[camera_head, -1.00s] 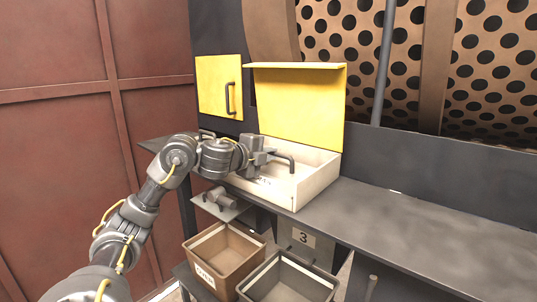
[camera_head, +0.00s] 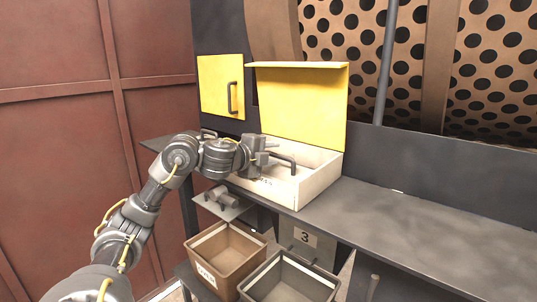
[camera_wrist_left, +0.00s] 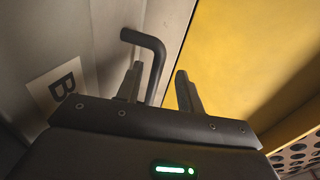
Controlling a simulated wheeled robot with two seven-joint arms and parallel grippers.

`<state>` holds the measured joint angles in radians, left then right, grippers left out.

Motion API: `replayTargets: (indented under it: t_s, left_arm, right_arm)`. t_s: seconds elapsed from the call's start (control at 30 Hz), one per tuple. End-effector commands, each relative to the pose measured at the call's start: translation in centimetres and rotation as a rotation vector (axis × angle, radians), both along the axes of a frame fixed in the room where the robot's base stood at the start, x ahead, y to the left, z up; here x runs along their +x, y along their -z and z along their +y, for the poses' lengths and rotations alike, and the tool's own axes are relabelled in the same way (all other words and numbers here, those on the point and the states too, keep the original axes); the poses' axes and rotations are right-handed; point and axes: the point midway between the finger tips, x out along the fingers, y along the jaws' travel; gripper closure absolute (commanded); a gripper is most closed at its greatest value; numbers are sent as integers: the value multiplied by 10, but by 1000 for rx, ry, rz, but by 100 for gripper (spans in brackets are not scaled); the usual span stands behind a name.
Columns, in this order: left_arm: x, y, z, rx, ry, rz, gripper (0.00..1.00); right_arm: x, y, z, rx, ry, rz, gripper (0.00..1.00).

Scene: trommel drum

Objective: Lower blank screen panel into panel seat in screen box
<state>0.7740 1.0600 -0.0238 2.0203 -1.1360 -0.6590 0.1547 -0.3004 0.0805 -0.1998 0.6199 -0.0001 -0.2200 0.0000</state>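The cream screen box (camera_head: 318,184) stands on the grey bench with its yellow lid (camera_head: 302,100) raised. My left gripper (camera_head: 272,153) is over the left part of the box opening, beside a dark bent handle (camera_head: 285,160). In the left wrist view my left gripper (camera_wrist_left: 158,78) has its fingers apart. The dark handle (camera_wrist_left: 156,52) runs into the gap between them, with space on its right side. A pale grey surface (camera_wrist_left: 85,30) with a "B" label lies beyond; it looks like the panel. The panel seat is hidden. My right gripper is not in view.
A brown bin (camera_head: 228,262) and a grey bin (camera_head: 290,280) stand below the bench. A small shelf (camera_head: 228,208) holds a grey part. A yellow door (camera_head: 220,88) is left of the lid. The bench top (camera_head: 420,215) to the right is clear.

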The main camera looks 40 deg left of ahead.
Motion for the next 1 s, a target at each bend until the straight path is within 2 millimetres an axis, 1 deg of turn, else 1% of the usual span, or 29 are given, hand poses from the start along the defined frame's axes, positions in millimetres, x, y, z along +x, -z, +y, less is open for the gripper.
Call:
replayTargets:
  t_s: [0.07, 0.17, 0.4, 0.5, 0.6, 0.7, 0.8, 1.0]
  left_arm:
    - [-3, -1, 0, 1, -1, -2, 62]
    - [-15, -4, 1, 4, 0, -4, 62]
    - [-62, -12, 2, 9, -3, -5, 62]
    - [-79, -16, 1, 7, -4, -6, 62]
    - [-93, -19, 1, 4, -2, -6, 62]
    - [-101, -22, 1, 3, -3, -4, 62]
    - [-105, -24, 1, 0, -1, -4, 62]
    - [-106, -25, 0, -1, -1, -4, 62]
  right_arm:
    - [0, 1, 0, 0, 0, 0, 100]
    - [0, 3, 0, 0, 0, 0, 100]
    - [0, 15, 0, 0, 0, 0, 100]
    - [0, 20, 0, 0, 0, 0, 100]
    - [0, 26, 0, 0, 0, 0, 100]
    - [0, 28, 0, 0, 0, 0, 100]
    - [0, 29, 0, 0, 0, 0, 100]
    - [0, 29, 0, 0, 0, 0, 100]
